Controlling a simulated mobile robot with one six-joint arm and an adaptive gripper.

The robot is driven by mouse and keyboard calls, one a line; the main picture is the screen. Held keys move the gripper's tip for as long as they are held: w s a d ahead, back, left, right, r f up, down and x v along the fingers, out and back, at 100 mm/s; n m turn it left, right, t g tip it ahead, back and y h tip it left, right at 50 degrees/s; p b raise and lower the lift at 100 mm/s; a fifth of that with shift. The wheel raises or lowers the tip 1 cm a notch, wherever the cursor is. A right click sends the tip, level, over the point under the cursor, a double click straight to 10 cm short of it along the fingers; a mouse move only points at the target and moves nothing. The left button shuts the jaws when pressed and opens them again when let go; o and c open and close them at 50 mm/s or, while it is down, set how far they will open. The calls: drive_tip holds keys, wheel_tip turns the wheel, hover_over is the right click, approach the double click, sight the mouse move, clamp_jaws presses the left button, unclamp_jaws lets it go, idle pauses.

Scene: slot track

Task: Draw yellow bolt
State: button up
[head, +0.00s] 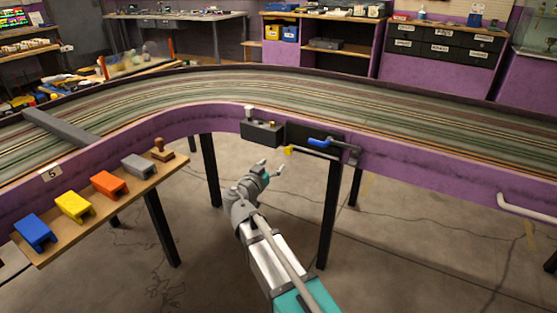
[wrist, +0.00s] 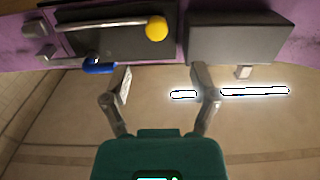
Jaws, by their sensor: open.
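The yellow bolt knob (head: 288,150) is on the dark panel (head: 314,136) on the purple side of the track. In the wrist view, the yellow knob (wrist: 157,28) is at the end of a metal rod lying along the panel. A blue-handled lever (head: 320,142) is beside it; its blue grip (wrist: 98,67) also shows in the wrist view. My gripper (head: 272,168) is open and empty, just left of and below the yellow knob. In the wrist view, the fingertips of my gripper (wrist: 161,76) are apart, with the knob ahead of the gap and not touching.
A dark grey box (head: 262,133) is mounted left of the panel; it also shows in the wrist view (wrist: 240,38). A black table leg (head: 331,215) stands right of my arm. A wooden shelf (head: 150,184) with coloured blocks is at left. The floor below is clear.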

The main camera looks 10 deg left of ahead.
drive_tip(key=shift+v, duration=1)
drive_tip(key=s+d+f+g+h, duration=0.1)
drive_tip(key=d+f+g, duration=0.35)
drive_tip(key=d, duration=0.55)
drive_tip(key=s+d+f+g+h, duration=0.1)
drive_tip(key=d+f+g, duration=0.35)
drive_tip(key=d, duration=0.55)
drive_tip(key=s+d+f+n+g+y, duration=0.2)
drive_tip(key=s+d+f+g+y, duration=0.25)
drive_tip(key=s+d, duration=0.2)
drive_tip(key=s+d+f+n+g+y, duration=0.2)
drive_tip(key=s+d+f+g+y, duration=0.3)
drive_tip(key=s, duration=0.3)
wheel_tip(320, 180, up, 38)
drive_tip(key=d+t+h+p, duration=0.1)
drive_tip(key=p, duration=3.7)
drive_tip(key=shift+s+r, duration=0.15)
drive_tip(key=shift+s, duration=0.05)
